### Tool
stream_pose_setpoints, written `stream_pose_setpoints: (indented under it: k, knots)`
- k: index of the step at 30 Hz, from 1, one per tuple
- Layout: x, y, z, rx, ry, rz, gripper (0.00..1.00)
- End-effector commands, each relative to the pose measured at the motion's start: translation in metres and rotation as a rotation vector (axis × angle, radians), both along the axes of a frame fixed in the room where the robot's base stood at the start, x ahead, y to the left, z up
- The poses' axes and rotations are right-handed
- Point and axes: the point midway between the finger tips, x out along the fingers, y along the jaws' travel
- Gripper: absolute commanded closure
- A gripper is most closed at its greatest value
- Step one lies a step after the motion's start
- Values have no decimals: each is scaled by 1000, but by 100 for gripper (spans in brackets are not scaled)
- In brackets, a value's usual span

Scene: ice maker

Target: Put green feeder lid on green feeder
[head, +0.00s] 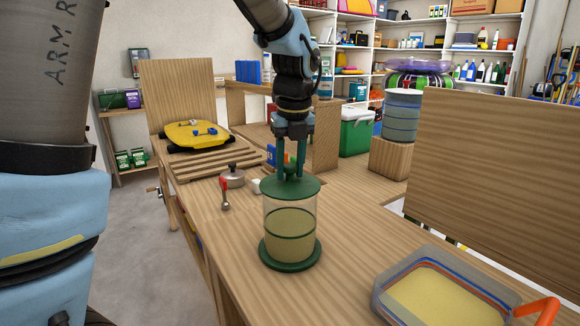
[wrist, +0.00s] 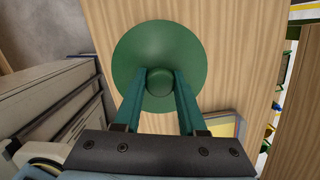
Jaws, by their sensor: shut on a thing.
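The green feeder (head: 290,236) is a clear cylinder with a green base and yellowish contents, upright on the wooden bench. The green feeder lid (head: 292,188) is a round disc with a knob, at the top of the feeder and seemingly level. I cannot tell whether it rests on the rim or hovers just above. My gripper (head: 291,172) points down and is shut on the lid's knob. In the wrist view, the fingers (wrist: 160,82) close around the knob of the lid (wrist: 135,50), and the lid hides the feeder below.
A clear tray (head: 440,290) of yellow contents with an orange scoop (head: 537,308) is at front right. A small metal pot (head: 232,178) and a red-handled spoon (head: 224,192) lie left of the feeder. A wooden panel (head: 500,175) stands at right.

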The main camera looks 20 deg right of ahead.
Motion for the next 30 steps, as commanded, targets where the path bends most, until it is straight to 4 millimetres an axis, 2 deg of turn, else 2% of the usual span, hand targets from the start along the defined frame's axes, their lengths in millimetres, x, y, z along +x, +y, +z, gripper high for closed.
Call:
stream_pose_setpoints:
  k: [20,21,30]
  knots:
    - [0,0,-14,1,1,0,100]
    - [0,0,-14,1,1,0,59]
    - [0,0,-13,0,0,0,25]
